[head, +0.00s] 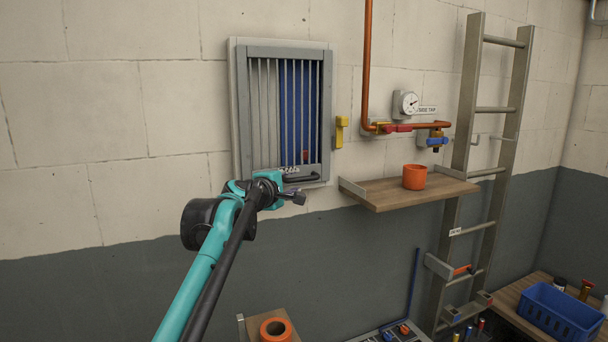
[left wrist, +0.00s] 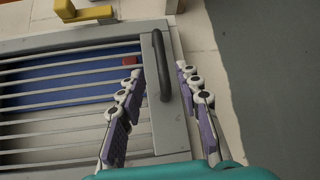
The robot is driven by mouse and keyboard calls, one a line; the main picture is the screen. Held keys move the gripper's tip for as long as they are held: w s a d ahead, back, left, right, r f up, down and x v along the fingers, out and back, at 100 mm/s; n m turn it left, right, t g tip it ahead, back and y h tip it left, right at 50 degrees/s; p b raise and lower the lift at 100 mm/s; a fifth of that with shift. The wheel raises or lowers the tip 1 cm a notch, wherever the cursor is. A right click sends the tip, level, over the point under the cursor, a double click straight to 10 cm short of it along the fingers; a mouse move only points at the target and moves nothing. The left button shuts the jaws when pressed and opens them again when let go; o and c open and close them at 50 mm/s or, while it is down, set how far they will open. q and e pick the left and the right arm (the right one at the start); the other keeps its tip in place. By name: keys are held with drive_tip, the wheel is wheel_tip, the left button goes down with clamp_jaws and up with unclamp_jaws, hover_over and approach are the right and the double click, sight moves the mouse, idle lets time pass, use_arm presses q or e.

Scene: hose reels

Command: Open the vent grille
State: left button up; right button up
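The vent grille (head: 242,110) is a grey frame with upright bars, set on the wall left of centre. It lies flush in its surround, as far as I can tell. Blue and a small red patch show behind its bars. A dark bar handle (head: 302,178) is on its bottom rail, and it shows closely in the left wrist view (left wrist: 160,50). My left gripper (head: 295,196) is at the grille's lower edge, just below the handle. In the left wrist view its fingers (left wrist: 160,78) are spread, one on each side of the handle's near end; contact cannot be told. My right gripper is out of view.
A yellow latch-like piece (head: 341,131) is on the wall right of the grille. A wooden shelf (head: 400,196) with an orange cup (head: 415,177) juts out at right.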

sight(302, 180)
use_arm(q)
drive_tip(key=shift+w+d+r, duration=0.15)
drive_tip(key=shift+w, duration=0.05)
drive_tip(key=shift+p+x, duration=0.3)
drive_tip(key=shift+x, duration=0.55)
drive_tip(key=x, duration=0.4)
drive_tip(key=shift+w+d+f, duration=0.1)
drive_tip(key=shift+d+f, duration=0.25)
drive_tip(key=shift+f, duration=0.1)
drive_tip(key=shift+w, duration=0.25)
drive_tip(key=shift+s+a+r, duration=0.3)
drive_tip(key=shift+s+a, duration=0.05)
drive_tip(key=shift+s, duration=0.3)
drive_tip(key=shift+w+d+f, duration=0.1)
drive_tip(key=shift+c, duration=0.5)
drive_tip(key=shift+w+d+f, duration=0.15)
drive_tip(key=shift+w, duration=0.15)
clamp_jaws()
drive_tip(key=shift+s, duration=0.1)
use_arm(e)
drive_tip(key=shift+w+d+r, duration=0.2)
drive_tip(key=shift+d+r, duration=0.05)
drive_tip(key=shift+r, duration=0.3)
